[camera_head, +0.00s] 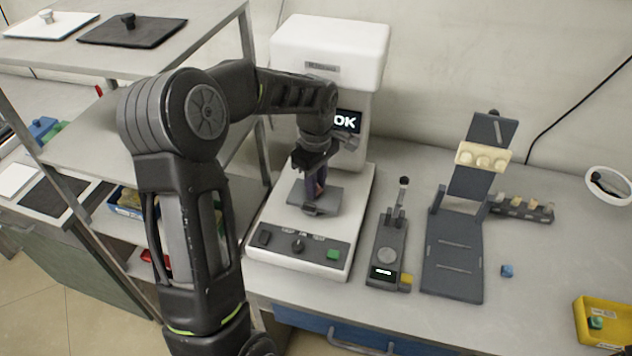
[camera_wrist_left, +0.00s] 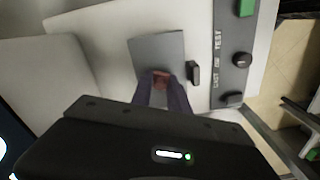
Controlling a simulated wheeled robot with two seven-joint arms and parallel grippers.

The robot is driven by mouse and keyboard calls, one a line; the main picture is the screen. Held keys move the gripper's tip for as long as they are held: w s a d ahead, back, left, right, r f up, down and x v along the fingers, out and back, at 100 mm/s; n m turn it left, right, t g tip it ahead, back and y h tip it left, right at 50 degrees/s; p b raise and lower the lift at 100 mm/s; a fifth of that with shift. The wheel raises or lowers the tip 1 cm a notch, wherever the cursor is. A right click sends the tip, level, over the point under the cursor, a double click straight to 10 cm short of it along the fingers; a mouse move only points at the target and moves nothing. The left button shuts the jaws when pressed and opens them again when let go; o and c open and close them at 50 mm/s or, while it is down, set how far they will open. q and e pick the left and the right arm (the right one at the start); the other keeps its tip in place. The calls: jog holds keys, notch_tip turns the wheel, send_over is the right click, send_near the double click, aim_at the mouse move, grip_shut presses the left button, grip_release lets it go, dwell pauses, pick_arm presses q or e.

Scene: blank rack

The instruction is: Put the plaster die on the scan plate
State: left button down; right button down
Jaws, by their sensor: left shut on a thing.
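My left gripper (camera_head: 317,190) reaches down over the grey scan plate (camera_head: 332,195) of the white scanner. Its dark fingers are shut on a small reddish piece, the plaster die (camera_wrist_left: 161,75), which shows between the fingertips in the left wrist view. The fingers largely hide the die in the head view. The die is over the scan plate, which also shows in the wrist view (camera_wrist_left: 155,50); I cannot tell if it touches the plate. My right gripper is not in view.
The scanner's white column (camera_head: 330,55) with an "OK" screen stands close behind the gripper. A grey device (camera_head: 388,250) and a dark stand with a cream block (camera_head: 483,157) stand to the right.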

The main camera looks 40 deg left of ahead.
pick_arm(q)
jog(key=shift+f, duration=0.25)
jog(key=c, duration=1.3)
grip_release()
jog(key=shift+r, duration=0.1)
jog(key=shift+o, duration=0.2)
jog(key=shift+r+b, duration=0.4)
jog(key=shift+r, duration=3.55)
